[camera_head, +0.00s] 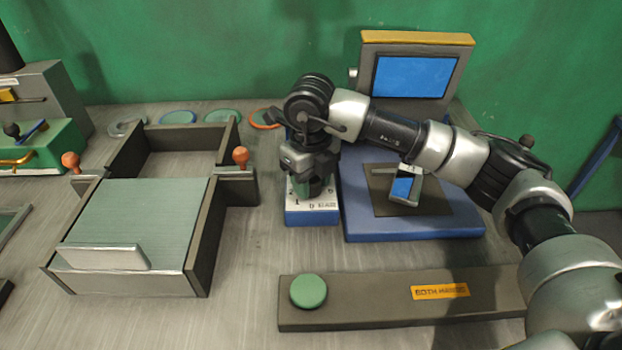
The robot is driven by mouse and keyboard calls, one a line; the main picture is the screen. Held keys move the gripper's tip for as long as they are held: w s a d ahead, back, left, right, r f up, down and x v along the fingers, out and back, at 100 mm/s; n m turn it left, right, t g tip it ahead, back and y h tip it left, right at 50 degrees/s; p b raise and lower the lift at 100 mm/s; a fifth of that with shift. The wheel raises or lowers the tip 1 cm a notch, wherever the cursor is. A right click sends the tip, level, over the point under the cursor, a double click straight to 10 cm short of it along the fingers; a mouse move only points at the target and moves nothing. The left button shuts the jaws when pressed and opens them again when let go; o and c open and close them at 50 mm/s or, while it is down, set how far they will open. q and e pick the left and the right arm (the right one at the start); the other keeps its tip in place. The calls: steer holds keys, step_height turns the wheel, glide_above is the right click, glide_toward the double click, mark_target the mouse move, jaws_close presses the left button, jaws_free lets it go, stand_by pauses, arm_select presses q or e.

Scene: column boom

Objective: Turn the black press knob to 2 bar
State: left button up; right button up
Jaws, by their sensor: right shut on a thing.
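My right gripper (310,185) reaches in from the right and points down onto a small blue box (311,219) with a white marked dial face (327,206). The gripper is shut on the black press knob, which its fingers and body hide almost fully. Marks show along the front of the dial face, but they are too small to read surely. I cannot tell which mark the knob points to. My left gripper is out of view.
A blue press base (440,222) with a screen (415,76) behind stands just right. A dark bar with a green button (308,291) lies in front. A framed tray (135,215) with orange-knobbed posts (240,155) stands left. Several coloured discs (222,115) lie behind.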

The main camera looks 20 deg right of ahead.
stand_by(0.8)
steer(key=o, duration=0.9)
step_height(320, 180, up, 11)
steer(key=shift+f, duration=0.1)
steer(key=shift+a, duration=0.1)
